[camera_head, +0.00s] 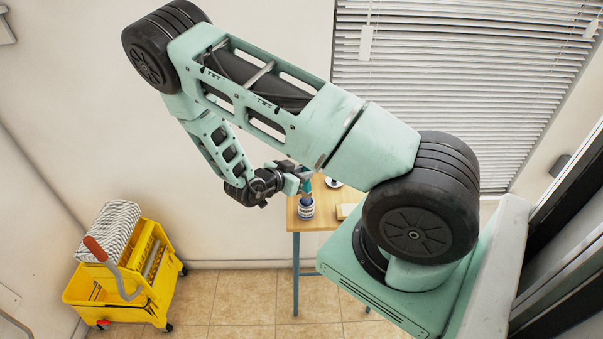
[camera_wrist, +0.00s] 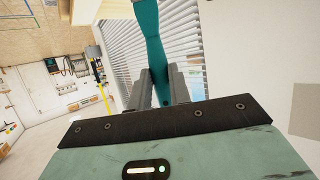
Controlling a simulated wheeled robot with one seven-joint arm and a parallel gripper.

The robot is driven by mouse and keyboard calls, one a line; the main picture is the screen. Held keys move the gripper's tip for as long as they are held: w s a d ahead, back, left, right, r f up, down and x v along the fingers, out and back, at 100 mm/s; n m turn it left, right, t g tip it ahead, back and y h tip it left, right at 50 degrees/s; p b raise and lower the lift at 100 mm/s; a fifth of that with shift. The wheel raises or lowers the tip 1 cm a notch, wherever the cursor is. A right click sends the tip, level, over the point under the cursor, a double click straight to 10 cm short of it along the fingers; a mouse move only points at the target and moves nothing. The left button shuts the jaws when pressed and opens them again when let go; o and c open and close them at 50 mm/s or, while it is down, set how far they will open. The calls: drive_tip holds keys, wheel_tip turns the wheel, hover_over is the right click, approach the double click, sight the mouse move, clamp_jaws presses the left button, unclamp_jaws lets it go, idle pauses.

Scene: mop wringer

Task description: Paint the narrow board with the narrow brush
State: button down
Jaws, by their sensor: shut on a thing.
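My gripper (camera_wrist: 162,85) is shut on a teal brush handle (camera_wrist: 153,42) in the wrist view. The handle stands between the two grey fingers and runs out of the top of the picture, so the bristles are hidden. In the head view my gripper (camera_head: 302,179) is over the left part of a small wooden table (camera_head: 312,225). A white-and-blue tin (camera_head: 306,207) stands directly below it, near the table's left edge. I cannot tell whether the brush touches the tin. A pale wooden piece (camera_head: 346,210), perhaps the board, lies right of the tin, partly hidden by my arm.
A small round white and dark item (camera_head: 333,183) sits at the table's back. A yellow mop bucket (camera_head: 126,285) with a striped mop head (camera_head: 113,225) stands at the lower left. The tiled floor (camera_head: 241,300) between bucket and table is clear. Window blinds (camera_head: 455,90) hang behind.

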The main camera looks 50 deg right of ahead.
drive_tip(key=shift+r+p, duration=1.6)
drive_tip(key=shift+r, duration=0.65)
